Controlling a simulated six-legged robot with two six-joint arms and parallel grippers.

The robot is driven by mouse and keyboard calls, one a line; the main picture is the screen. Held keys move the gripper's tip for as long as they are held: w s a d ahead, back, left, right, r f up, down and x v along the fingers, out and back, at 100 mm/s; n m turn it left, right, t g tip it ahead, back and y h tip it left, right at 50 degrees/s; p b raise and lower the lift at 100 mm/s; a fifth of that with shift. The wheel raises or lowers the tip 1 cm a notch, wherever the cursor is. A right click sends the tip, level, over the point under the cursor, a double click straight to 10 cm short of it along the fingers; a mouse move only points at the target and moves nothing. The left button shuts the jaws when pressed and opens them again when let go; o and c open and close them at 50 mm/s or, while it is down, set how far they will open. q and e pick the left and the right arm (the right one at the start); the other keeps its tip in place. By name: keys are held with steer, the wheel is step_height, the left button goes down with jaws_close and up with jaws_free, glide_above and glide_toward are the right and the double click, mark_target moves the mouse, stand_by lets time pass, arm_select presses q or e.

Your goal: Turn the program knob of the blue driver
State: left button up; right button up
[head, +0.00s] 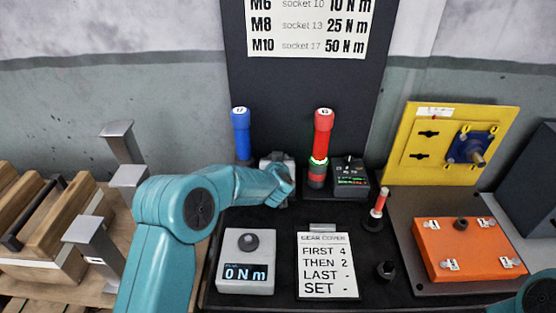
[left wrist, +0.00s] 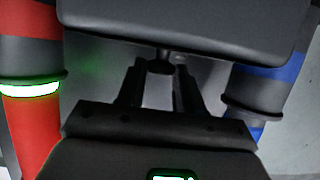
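The blue driver (head: 241,135) stands upright at the back left of the black bench. It also shows at the right of the left wrist view (left wrist: 285,75). My left gripper (head: 277,160) is between it and the red driver (head: 322,135), and my arm hides the area beside the blue driver. In the left wrist view two dark fingers (left wrist: 160,75) stand apart. A small dark knob-like part (left wrist: 160,67) is between their tips; contact cannot be told. My right gripper is out of view; only a bit of teal arm shows at lower right.
A dark unit with green readout (head: 350,178) stands right of the red driver. An orange cover (head: 468,255) and yellow panel (head: 420,150) are at right.

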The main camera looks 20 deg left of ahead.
arm_select(q)
steer(key=shift+d+r+p, duration=0.1)
steer(key=shift+r+p, duration=0.15)
steer(key=shift+p, duration=0.5)
steer(key=n+y+p, duration=0.1)
steer(key=n+g+y+p, duration=0.1)
steer(key=p, duration=0.1)
steer(key=shift+w+d+r, duration=0.1)
steer(key=shift+d, duration=0.1)
steer(key=shift+w+d+n+g+y+p, duration=0.1)
steer(key=shift+n+g+y+p, duration=0.3)
steer(key=shift+n+y+p, duration=0.45)
steer(key=shift+f+n+g+y, duration=0.25)
steer(key=shift+n+g+y, duration=0.15)
steer(key=shift+n+y, duration=0.2)
steer(key=shift+w+d+n+g+y, duration=0.1)
steer(key=shift+n+g+y, duration=0.4)
steer(key=shift+n+y, duration=0.05)
